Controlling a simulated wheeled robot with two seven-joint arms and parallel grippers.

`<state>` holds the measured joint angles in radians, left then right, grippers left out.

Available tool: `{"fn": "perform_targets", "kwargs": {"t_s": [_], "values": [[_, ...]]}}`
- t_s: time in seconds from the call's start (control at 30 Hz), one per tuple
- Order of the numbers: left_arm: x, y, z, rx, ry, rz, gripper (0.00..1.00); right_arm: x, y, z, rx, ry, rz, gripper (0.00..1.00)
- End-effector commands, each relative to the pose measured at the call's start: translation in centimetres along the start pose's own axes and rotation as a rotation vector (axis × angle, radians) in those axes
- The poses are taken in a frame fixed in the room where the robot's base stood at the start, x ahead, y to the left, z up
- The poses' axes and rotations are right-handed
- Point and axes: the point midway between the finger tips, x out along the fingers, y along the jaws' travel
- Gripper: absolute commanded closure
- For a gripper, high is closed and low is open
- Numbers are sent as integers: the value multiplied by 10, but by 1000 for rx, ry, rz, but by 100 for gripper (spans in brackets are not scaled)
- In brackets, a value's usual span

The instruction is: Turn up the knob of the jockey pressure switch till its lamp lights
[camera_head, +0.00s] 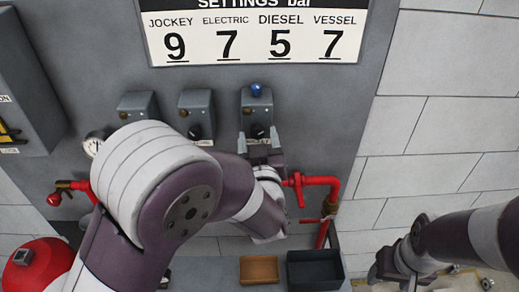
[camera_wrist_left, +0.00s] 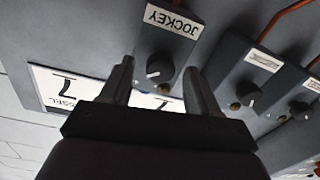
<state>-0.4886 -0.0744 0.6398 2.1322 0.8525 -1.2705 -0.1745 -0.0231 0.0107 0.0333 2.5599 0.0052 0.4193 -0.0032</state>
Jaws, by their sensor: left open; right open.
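The jockey pressure switch is a grey box (camera_wrist_left: 180,42), with its JOCKEY label upside down in the left wrist view. Its dark round knob (camera_wrist_left: 158,71) has a pale pointer mark. In the head view, the box under my left gripper (camera_head: 259,139) carries a blue lamp (camera_head: 256,89); I cannot tell whether it is lit. My left gripper is open, its fingers on either side of the knob and apparently not closed on it. The knob (camera_head: 258,131) is partly hidden there. My right gripper (camera_head: 385,268) is open and empty at lower right.
Two similar switch boxes (camera_head: 138,105) (camera_head: 197,108) stand to the left. The settings sign (camera_head: 255,35) above reads jockey 9. Red pipes (camera_head: 320,181) run below right. An orange tray (camera_head: 260,269) and a dark bin (camera_head: 315,270) lie below.

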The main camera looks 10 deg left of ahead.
Motion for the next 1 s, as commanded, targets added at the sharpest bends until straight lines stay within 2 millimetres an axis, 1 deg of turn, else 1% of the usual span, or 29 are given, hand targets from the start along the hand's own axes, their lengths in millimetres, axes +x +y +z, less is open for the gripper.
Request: {"fn": "perform_targets", "kwargs": {"t_s": [0.07, 0.17, 0.2, 0.33, 0.4, 0.5, 0.63, 1.0], "values": [[-12, 1, 3, -2, 1, 5, 39, 8, 0, 1, 0, 0, 0, 39], [-38, 1, 5, -3, 1, 8, 39, 18, 0, 2, 0, 0, 0, 39], [-49, 0, 6, -3, 0, 8, 39, 22, 0, 3, 0, 0, 0, 39], [-85, 1, 4, -3, 1, 9, 39, 30, 0, 4, 0, 0, 0, 39], [-100, 0, 4, -2, 0, 7, 39, 33, 0, 4, 0, 0, 0, 39], [-114, 1, 2, -2, 0, 4, 39, 34, 0, 4, 0, 0, 0, 39], [-121, 0, 1, 1, -1, 1, 39, 35, 0, 4, 0, 0, 0, 39], [-121, 0, 1, 1, 0, -1, 39, 34, 0, 4, 0, 0, 0, 39]]}}
